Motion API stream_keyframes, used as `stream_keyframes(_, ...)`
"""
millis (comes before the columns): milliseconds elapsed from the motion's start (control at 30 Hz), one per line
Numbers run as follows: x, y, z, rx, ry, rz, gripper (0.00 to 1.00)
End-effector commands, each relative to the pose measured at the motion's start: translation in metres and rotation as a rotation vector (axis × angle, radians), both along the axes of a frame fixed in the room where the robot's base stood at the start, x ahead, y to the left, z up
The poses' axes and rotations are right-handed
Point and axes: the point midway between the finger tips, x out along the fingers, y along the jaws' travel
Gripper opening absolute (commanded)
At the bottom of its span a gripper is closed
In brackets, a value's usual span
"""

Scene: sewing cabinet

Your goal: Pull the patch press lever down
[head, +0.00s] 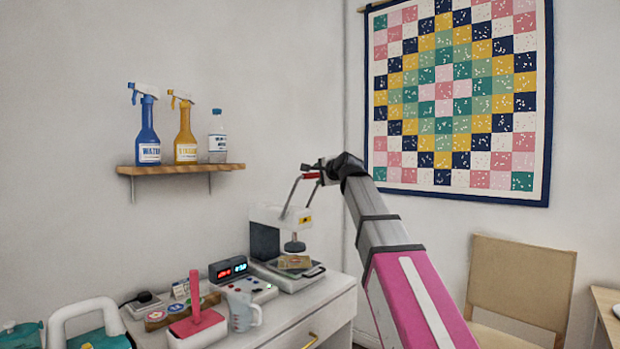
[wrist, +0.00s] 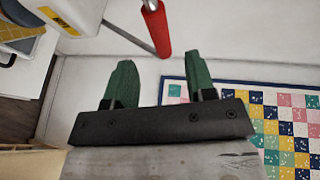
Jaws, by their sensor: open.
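My gripper (head: 318,168) is at the height of the red grip, and looks small and dark in the head view. In the wrist view my gripper (wrist: 160,78) is open, its two green fingers apart and empty. The red grip (wrist: 157,30) shows just beyond the fingertips, in line with the gap between them. I cannot tell whether anything touches. Part of the press (wrist: 75,12) is at upper left.
The cabinet top (head: 322,292) holds a digital clock (head: 228,268), a measuring cup (head: 243,311) and a pink-handled tool (head: 197,318). A shelf (head: 178,169) with bottles is on the left wall. A quilt (head: 455,100) hangs behind my arm. A chair (head: 520,283) stands at right.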

Motion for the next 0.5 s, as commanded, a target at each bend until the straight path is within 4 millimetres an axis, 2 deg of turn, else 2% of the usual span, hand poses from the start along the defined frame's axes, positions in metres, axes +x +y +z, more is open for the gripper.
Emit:
stream_keyframes(33,0.010,0.005,-0.001,0.000,0.001,0.001,0.51)
stream_keyframes(300,0.052,0.028,-0.010,-0.001,0.002,0.001,0.51)
stream_keyframes(500,0.067,0.037,-0.013,-0.001,0.000,0.000,0.51)
